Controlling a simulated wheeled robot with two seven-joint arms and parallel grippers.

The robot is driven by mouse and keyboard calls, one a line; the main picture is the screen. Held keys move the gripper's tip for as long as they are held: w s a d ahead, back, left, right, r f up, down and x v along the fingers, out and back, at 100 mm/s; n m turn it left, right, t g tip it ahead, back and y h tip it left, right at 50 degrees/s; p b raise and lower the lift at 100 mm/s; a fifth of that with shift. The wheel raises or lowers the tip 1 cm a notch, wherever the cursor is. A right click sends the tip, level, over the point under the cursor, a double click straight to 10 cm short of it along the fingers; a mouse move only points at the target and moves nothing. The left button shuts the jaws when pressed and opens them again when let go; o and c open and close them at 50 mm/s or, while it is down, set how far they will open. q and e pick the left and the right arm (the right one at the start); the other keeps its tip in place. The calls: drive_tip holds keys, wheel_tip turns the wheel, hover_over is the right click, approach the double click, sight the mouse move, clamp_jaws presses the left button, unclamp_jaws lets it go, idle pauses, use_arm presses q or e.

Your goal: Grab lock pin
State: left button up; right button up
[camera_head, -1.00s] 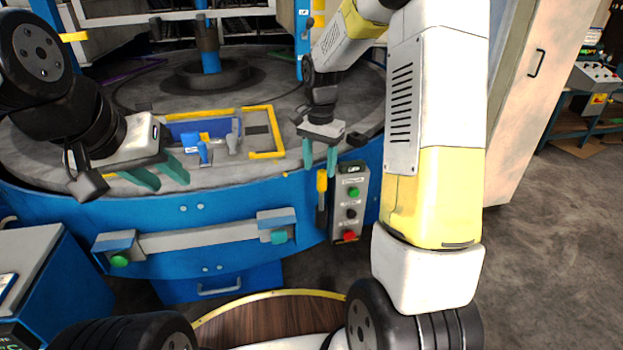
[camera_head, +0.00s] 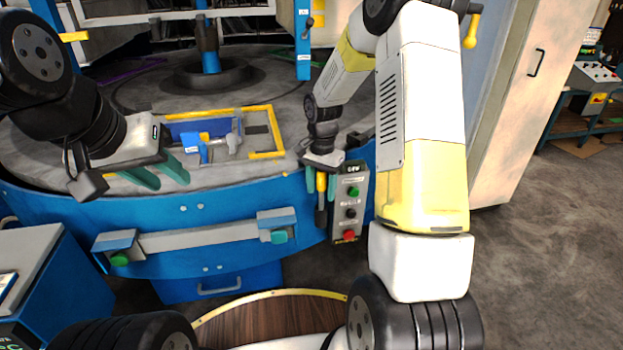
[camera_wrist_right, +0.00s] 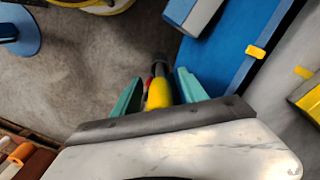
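The lock pin, with a yellow handle (camera_head: 321,181) and a dark lower part, stands upright at the front of the blue table, left of the grey button box. My right gripper (camera_head: 321,194) is above it, pointing down, with its green fingers on either side of the yellow handle. In the right wrist view, the yellow handle (camera_wrist_right: 158,94) lies between the two fingers (camera_wrist_right: 157,90), with what look like narrow gaps. The fingers look open around it; contact is hard to make out. My left gripper (camera_head: 160,178) is open and empty over the table's front left edge.
The button box (camera_head: 350,205) with green, black and red buttons is close right of the pin. A yellow frame (camera_head: 268,154) and a blue clamp (camera_head: 200,148) sit on the round table. A grey bar (camera_head: 190,238) runs along the blue front.

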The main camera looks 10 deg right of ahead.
clamp_jaws()
drive_tip(key=shift+r, duration=0.1)
